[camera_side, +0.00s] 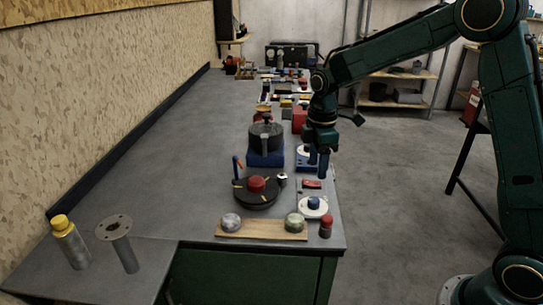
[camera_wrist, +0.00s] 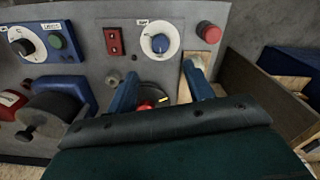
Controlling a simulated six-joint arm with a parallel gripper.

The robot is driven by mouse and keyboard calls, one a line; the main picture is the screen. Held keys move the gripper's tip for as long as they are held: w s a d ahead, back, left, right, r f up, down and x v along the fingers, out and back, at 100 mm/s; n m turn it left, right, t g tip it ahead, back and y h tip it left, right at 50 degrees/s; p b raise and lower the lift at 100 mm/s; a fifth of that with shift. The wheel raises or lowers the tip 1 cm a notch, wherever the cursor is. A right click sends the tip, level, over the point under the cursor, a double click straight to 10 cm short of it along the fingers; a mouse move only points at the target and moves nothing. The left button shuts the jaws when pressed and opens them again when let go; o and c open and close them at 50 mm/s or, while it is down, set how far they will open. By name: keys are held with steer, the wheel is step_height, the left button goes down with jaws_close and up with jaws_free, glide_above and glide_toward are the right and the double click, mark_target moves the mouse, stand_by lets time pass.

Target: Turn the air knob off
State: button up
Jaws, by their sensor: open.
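A blue knob (camera_wrist: 160,43) sits on a round white dial with a small label beside it, too small to read surely. It also shows near the front right of the bench in the side view (camera_side: 314,202). A second dial, with a black knob (camera_wrist: 24,46) on a blue box, stands at the left of the wrist view. I cannot tell for sure which one is the air knob. My gripper (camera_side: 319,173) points down above the bench's right edge, behind the blue knob and touching nothing visible. In the wrist view its blue fingers (camera_wrist: 160,80) are spread and empty.
A red switch plate (camera_wrist: 114,41) and a red button (camera_wrist: 208,32) flank the blue knob. A black turntable with a red centre (camera_side: 257,184) and a wooden board with round pieces (camera_side: 265,230) stand close by.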

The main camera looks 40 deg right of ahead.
steer(key=shift+r, duration=1.2)
steer(key=s+a+r+m+t, duration=0.25)
steer(key=s+r+m, duration=0.25)
steer(key=s+r, duration=0.6)
steer(key=s+f+m+t, duration=0.1)
steer(key=s+m+t, duration=0.2)
steer(key=s, duration=1.2)
steer(key=m, duration=0.3)
steer(key=shift+s+a+m, duration=0.15)
steer(key=shift+s+m, duration=0.25)
